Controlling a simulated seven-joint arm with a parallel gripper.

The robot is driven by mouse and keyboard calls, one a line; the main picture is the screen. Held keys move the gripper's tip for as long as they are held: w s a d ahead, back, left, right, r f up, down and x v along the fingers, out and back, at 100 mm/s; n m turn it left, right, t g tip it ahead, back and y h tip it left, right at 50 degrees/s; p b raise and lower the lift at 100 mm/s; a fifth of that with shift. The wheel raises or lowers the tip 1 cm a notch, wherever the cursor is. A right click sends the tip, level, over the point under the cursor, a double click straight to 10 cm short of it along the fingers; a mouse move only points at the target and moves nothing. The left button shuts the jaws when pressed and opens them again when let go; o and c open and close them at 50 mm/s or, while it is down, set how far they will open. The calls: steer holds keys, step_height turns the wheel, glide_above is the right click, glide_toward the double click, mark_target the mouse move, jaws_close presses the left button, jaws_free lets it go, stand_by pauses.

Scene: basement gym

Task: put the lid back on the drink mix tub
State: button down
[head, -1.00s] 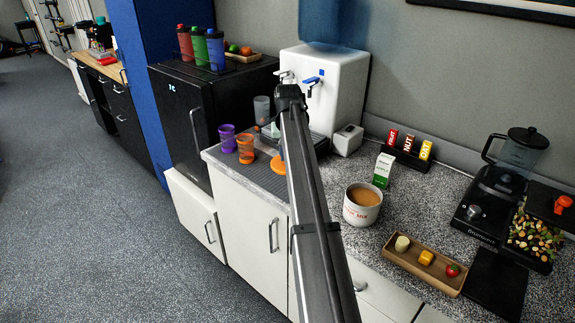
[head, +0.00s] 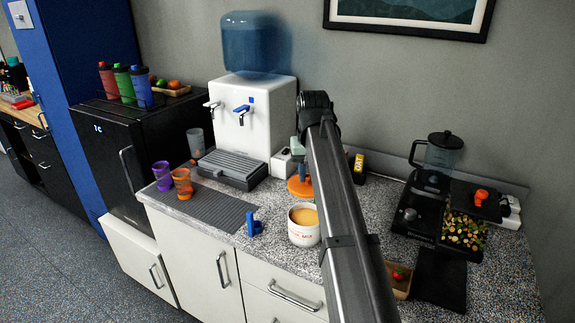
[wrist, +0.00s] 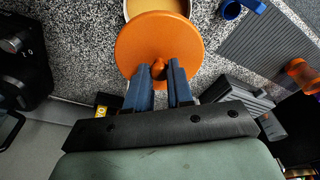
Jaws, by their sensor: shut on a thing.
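The white drink mix tub (head: 304,236) stands upright and open on the counter, with tan powder inside. The orange lid (head: 293,187) is off the tub, just behind its rim in the head view. My gripper (head: 302,172) is shut on the lid's knob, partly hidden by my arm. In the wrist view, the lid (wrist: 158,35) lies flat beyond the fingertips of my gripper (wrist: 158,72), which pinch its small knob. The tub's rim and powder (wrist: 150,8) show past the lid's far edge, partly covered by it.
A blue scoop-like item (head: 254,223) stands left of the tub. The water dispenser (head: 262,110) is behind left; the blender (head: 436,160) and a wooden tray (head: 402,288) are right.

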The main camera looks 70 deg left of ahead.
mark_target(308, 190)
steer(key=d, duration=0.2)
steer(key=f, duration=0.1)
steer(key=shift+s+d+n, duration=0.4)
steer(key=shift+r+n, duration=0.1)
steer(key=shift+n, duration=0.3)
step_height(308, 190, down, 6)
steer(key=shift+f, duration=0.2)
steer(key=shift+a+f, duration=0.1)
steer(key=shift+f, duration=0.05)
stand_by(1.8)
steer(key=shift+c, duration=2.2)
jaws_free()
steer(key=shift+r, duration=3.5)
